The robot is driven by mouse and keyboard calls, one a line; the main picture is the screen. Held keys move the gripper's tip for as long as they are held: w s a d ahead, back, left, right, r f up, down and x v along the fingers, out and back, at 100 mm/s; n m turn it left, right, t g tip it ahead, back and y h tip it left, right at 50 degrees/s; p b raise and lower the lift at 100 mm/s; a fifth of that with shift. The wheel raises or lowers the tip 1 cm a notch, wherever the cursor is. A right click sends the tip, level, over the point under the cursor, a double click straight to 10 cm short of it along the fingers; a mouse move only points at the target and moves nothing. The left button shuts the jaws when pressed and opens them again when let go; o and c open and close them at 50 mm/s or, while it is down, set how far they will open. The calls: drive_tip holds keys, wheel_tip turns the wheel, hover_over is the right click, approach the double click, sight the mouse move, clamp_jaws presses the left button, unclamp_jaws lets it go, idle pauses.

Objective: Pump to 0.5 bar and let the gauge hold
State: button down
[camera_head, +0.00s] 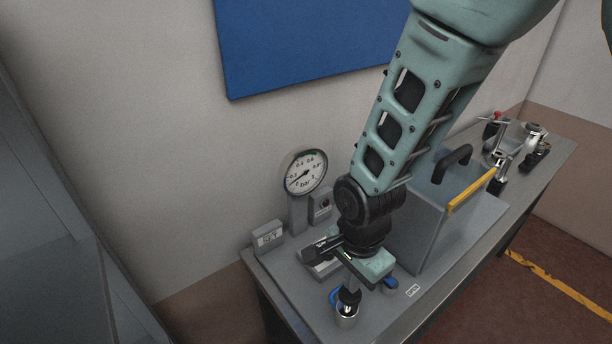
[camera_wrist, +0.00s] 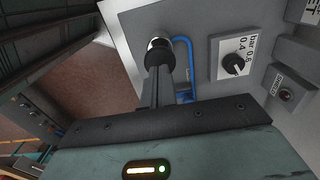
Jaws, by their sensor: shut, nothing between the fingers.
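The round white gauge (camera_head: 305,172), marked in bar, stands on a post at the back of the bench; its needle points to the low end, and I cannot read it exactly. My gripper (camera_head: 348,296) points down, shut and empty, at a small metal cylinder (camera_head: 346,317) with a dark top near the front edge. The wrist view shows the fingers (camera_wrist: 160,78) at the cylinder's dark round top (camera_wrist: 158,52); I cannot tell whether they touch it. A blue hose (camera_wrist: 185,62) runs beside it. A black knob (camera_wrist: 233,64) sits on a white plate marked 0.4 and 0.6 bar.
A grey box with a red button (camera_wrist: 286,95) is near the knob plate. A small display box (camera_head: 268,238) stands at the bench's left end. A large grey case (camera_head: 430,230) with a black handle and yellow edge stands right of my arm. Metal fittings (camera_head: 500,160) are at the far right.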

drive_tip(key=shift+f, duration=0.1)
idle(1.3)
idle(0.4)
drive_tip(key=shift+f+b, duration=1.45)
drive_tip(key=shift+f, duration=0.65)
wheel_tip(320, 180, up, 4)
drive_tip(key=p, duration=0.3)
drive_tip(key=shift+r, duration=0.25)
drive_tip(key=shift+f, duration=0.15)
